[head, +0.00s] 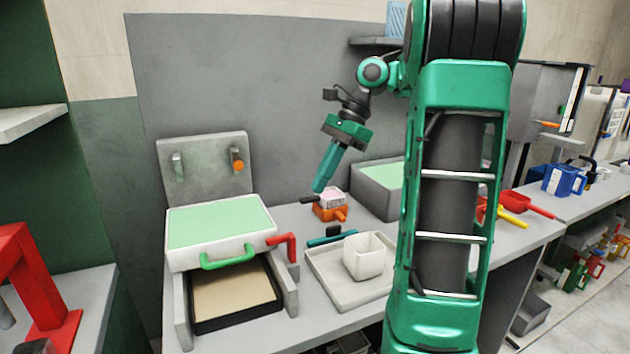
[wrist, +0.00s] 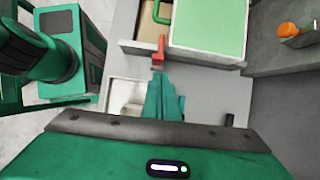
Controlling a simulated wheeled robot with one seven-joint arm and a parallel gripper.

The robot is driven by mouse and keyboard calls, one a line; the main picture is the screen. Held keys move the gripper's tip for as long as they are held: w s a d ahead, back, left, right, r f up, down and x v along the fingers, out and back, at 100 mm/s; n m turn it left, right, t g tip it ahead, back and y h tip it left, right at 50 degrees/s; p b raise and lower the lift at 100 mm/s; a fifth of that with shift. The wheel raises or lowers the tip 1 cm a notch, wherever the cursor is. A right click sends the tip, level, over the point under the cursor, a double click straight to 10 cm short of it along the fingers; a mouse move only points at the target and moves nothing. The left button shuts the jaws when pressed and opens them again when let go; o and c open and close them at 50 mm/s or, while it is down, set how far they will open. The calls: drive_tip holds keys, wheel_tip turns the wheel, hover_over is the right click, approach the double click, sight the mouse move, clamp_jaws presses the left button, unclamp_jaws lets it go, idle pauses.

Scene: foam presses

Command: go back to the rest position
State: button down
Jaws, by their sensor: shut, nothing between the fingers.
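My gripper (head: 325,172) hangs from my raised green arm in the head view, above the counter and to the right of the press. Its teal fingers point down and are together, with nothing between them. In the wrist view the shut fingers (wrist: 165,92) show at the middle, over the counter. The foam press (head: 220,222) has a light green top, a green front handle and a red lever (head: 284,243) at its right side. A black-rimmed tray with a tan surface (head: 235,298) sits below the top. The press also shows in the wrist view (wrist: 208,28).
A light tray (head: 325,282) holds a white cup (head: 364,262), with a teal tool behind it. A small orange item (head: 330,212) sits below my fingers. A grey box (head: 376,190) with a green top stands behind, partly hidden by my arm. A red frame (head: 40,290) stands at left.

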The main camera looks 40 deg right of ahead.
drive_tip(key=shift+d+r, duration=0.1)
drive_tip(key=shift+r, duration=0.1)
drive_tip(key=s+a+f+n+h, duration=0.2)
drive_tip(key=s+a+f+n, duration=0.2)
drive_tip(key=a+f+n, duration=0.15)
drive_tip(key=s+f+n+h, duration=0.1)
drive_tip(key=s+f+n, duration=0.3)
drive_tip(key=s, duration=0.5)
drive_tip(key=s+f+n+g+h, duration=0.1)
drive_tip(key=s+f+n+h, duration=0.1)
drive_tip(key=s+f+n, duration=0.3)
drive_tip(key=s, duration=0.3)
drive_tip(key=shift+s+d+f, duration=0.3)
drive_tip(key=shift+s+f, duration=0.05)
drive_tip(key=shift+s, duration=0.05)
